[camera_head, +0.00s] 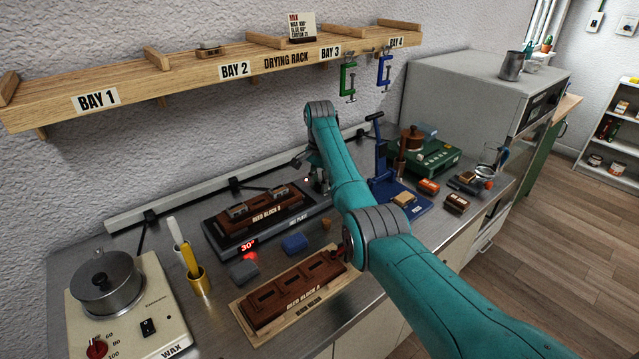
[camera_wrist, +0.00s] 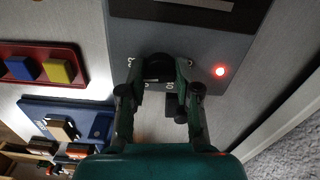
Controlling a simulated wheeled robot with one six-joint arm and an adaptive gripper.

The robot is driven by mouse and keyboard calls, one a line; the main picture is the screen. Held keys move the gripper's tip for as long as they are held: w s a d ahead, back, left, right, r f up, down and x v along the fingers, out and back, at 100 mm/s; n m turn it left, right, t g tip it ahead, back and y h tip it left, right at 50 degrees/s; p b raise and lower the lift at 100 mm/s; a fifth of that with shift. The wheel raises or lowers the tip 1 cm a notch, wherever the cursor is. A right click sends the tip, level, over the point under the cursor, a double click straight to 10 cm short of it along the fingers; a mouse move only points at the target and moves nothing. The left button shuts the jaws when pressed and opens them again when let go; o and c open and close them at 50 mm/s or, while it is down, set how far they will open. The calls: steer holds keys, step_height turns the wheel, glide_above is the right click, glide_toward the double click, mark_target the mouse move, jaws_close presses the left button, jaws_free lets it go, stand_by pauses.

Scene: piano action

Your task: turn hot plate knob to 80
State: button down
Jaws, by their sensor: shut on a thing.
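The hot plate (camera_head: 297,219) stands on the counter against the wall, with a dark block marked REED BLOCK B (camera_head: 262,213) on top. Its red display (camera_head: 248,247) reads 30°. In the wrist view, the black knob (camera_wrist: 158,66) sits on the grey plate housing (camera_wrist: 205,45), and a red light (camera_wrist: 219,71) glows beside it. My gripper (camera_wrist: 160,72) is shut on the knob, one finger on each side. Some dial marks show near the knob, partly hidden by the fingers. In the head view, my gripper (camera_head: 318,172) is mostly hidden by my arm.
A drying rack shelf (camera_head: 215,68) with hanging clamps (camera_head: 347,78) is above. A block in a wooden holder (camera_head: 295,290), wax pot (camera_head: 105,283), brushes (camera_head: 196,277) and a blue press stand (camera_head: 385,165) surround the plate. A grey cabinet (camera_head: 450,85) stands right.

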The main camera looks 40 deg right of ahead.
mark_target(319, 184)
steer(key=shift+m, duration=0.9)
steer(key=c, duration=0.8)
jaws_free()
steer(key=shift+r, duration=0.1)
step_height(319, 184, up, 12)
